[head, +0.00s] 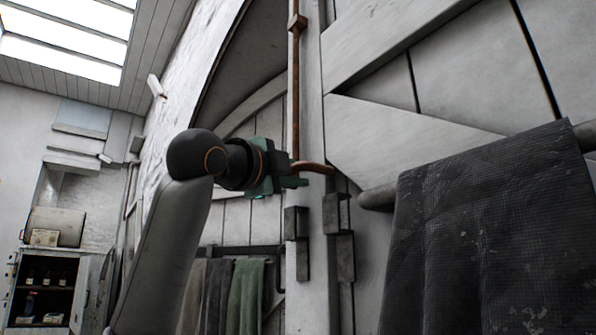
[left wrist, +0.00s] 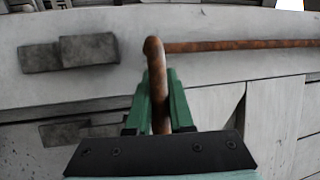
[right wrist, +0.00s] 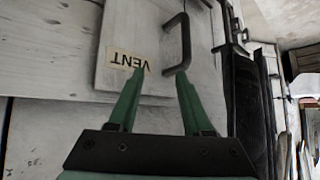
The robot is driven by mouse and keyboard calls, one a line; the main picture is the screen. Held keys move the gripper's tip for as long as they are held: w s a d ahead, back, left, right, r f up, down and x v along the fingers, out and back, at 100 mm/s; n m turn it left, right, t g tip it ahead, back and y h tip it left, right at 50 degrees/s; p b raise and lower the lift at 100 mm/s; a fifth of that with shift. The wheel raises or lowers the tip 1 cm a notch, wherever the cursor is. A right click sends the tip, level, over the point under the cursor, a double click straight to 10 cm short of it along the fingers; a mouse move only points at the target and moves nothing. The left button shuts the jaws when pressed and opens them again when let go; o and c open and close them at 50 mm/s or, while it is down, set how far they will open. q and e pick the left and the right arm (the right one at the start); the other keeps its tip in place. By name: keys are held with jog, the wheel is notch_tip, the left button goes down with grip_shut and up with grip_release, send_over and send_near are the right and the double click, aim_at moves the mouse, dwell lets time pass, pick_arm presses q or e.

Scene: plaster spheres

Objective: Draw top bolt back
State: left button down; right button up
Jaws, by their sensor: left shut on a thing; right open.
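The top bolt (head: 296,90) is a long rusty brown rod running up a white door's edge, with a bent handle at its lower end. My left gripper (head: 295,182) is at that handle, its green fingers shut on it. In the left wrist view the bolt's handle (left wrist: 157,90) lies between the fingers (left wrist: 160,105), and the rod runs off to the right. My right gripper (right wrist: 157,75) is open and empty in the right wrist view, in front of a white panel with a VENT label (right wrist: 128,60). The right gripper is outside the head view.
A dark towel (head: 490,235) hangs on a rail at the right. Metal brackets (head: 297,222) sit just below the bolt handle. More towels (head: 245,295) hang behind at lower middle. A black pull handle (right wrist: 178,45) is near my right fingers. An open cabinet (head: 45,290) stands far left.

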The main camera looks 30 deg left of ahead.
pick_arm(q)
jog(key=c, duration=1.3)
grip_release()
jog(key=shift+w+d+f, duration=0.15)
jog(key=shift+w+f, duration=0.05)
jog(key=shift+f, duration=0.3)
jog(key=o, duration=0.5)
jog(key=shift+s+r, duration=0.15)
jog(key=shift+r, duration=0.05)
jog(key=s+f+b, duration=0.2)
jog(key=s+b, duration=0.1)
jog(key=s, duration=0.9)
jog(key=shift+s+b, duration=0.2)
jog(key=shift+b, duration=0.15)
jog(key=shift+f, duration=0.1)
